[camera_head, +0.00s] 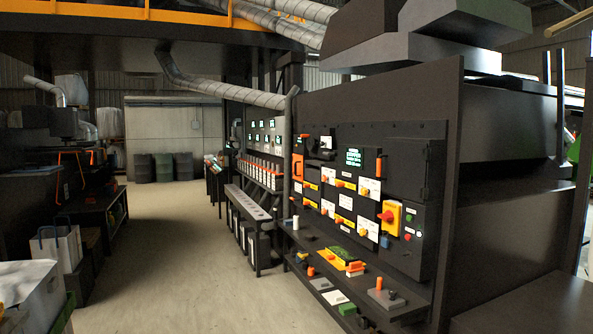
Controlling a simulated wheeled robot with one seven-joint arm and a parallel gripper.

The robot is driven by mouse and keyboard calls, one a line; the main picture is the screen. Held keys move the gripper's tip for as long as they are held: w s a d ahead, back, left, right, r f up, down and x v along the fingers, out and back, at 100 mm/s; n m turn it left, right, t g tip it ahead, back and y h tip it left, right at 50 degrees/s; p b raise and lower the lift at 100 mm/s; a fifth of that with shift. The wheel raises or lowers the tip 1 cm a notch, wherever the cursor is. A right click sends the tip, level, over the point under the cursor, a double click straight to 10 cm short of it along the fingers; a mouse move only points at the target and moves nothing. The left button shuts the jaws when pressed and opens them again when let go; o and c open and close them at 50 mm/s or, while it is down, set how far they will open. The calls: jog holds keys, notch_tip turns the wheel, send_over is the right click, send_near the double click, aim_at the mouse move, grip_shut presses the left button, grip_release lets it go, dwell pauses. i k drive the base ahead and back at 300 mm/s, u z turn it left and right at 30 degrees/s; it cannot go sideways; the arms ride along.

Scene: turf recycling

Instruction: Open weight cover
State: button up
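A dark control panel (340,190) stands right of centre on the side of a large black machine. It carries a small green-text screen (353,157), several white and yellow labels with orange parts, and a yellow switch plate with a red knob (387,216). An orange-framed part (297,167) sits at the panel's left edge. I cannot tell which part is the weight cover, or whether it is open or shut. My gripper and arm are not in view.
A shelf (375,305) below the panel juts into the aisle, holding small coloured blocks and plates. A low bench (247,203) stands farther along the wall. The concrete floor (185,260) is clear down the aisle. Shelving, white bags and a box (30,295) line the left.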

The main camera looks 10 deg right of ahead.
aim_at(298, 173)
jog(key=z, duration=0.05)
jog(key=i, duration=1.15)
jog(key=z, duration=0.2)
jog(key=i, duration=2.65)
jog(key=z, duration=0.1)
jog(key=i, duration=2.1)
jog(key=z, duration=0.05)
